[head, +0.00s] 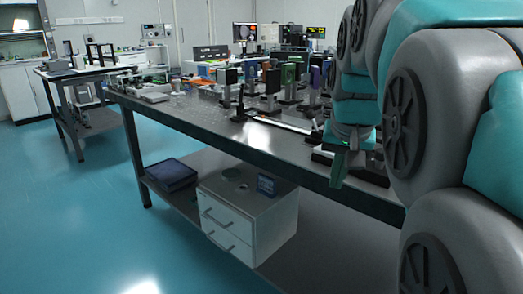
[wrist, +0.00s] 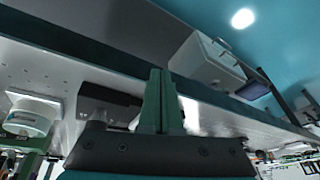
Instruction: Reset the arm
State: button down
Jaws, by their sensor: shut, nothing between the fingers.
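My arm, teal and grey, fills the right side of the head view and bends down over the near edge of the optical table (head: 230,135). My gripper (head: 338,180) hangs at that edge, its green fingers pointing down. In the wrist view my gripper (wrist: 160,75) shows its two green fingers pressed together, with nothing between them. Part of the tabletop behind the arm is hidden.
Several optical mounts, such as a black post (head: 270,85), crowd the tabletop. A white drawer cabinet (head: 245,215) and a dark box (head: 171,175) sit on the shelf below. A second table (head: 85,72) stands at left. The blue floor in front is clear.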

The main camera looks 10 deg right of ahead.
jog(key=s+a+f+n+g, duration=0.2)
jog(key=s+a+f, duration=0.3)
jog(key=s+f, duration=0.6)
jog(key=s+a+f+n+g+y, duration=0.1)
jog(key=s+a+f+n+g, duration=0.2)
jog(key=s+f, duration=0.8)
jog(key=shift+s+a+f+n+g, duration=0.25)
jog(key=shift+a+f+n, duration=0.3)
jog(key=shift+a, duration=0.7)
